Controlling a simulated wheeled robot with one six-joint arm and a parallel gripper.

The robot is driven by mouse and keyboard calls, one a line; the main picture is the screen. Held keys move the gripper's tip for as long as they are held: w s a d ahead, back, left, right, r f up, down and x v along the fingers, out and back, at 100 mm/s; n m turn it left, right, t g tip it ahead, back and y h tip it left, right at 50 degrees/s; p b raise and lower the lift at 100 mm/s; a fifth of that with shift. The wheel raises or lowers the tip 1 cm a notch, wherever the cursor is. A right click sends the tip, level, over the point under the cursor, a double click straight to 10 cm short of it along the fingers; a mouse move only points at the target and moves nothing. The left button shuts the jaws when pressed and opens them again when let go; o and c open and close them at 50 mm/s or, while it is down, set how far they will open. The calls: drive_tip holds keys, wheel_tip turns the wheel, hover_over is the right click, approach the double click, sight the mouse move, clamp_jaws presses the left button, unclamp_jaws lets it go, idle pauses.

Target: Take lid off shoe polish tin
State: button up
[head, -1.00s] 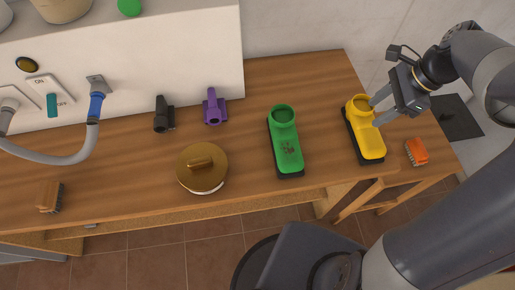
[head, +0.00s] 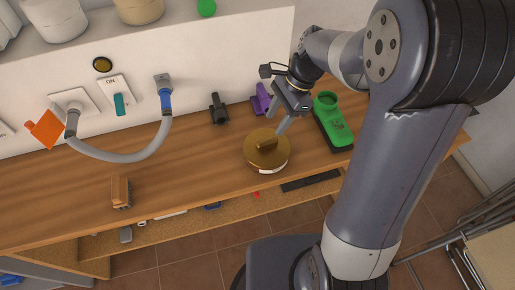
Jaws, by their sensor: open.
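The shoe polish tin (head: 277,171) stands upright on the wooden bench, its pale side just showing under the lid. Its round brass-coloured lid (head: 255,158) sits on top and has a raised bar-shaped handle (head: 268,143) across the middle. My gripper (head: 274,124) is open and empty. It is at the back edge of the tin in the picture, with one fingertip close to the lid's handle. I cannot tell whether that finger touches the lid.
A brush (head: 121,191) lies left. A grey hose (head: 125,157) loops from the wall. Bench between brush and tin is clear.

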sight(269, 140)
drive_tip(key=shift+x, duration=1.05)
drive_tip(key=shift+s+d+p+x, duration=0.1)
drive_tip(key=shift+p+x, duration=0.1)
drive_tip(key=shift+x, duration=0.7)
drive_tip(key=shift+s+d+p+x, duration=0.1)
drive_tip(key=shift+d+p+x, duration=0.05)
drive_tip(key=shift+x, duration=0.8)
drive_tip(key=shift+d+p+x, duration=0.1)
drive_tip(key=shift+p+x, duration=0.1)
drive_tip(key=shift+x, duration=0.7)
drive_tip(key=shift+c, duration=0.2)
clamp_jaws()
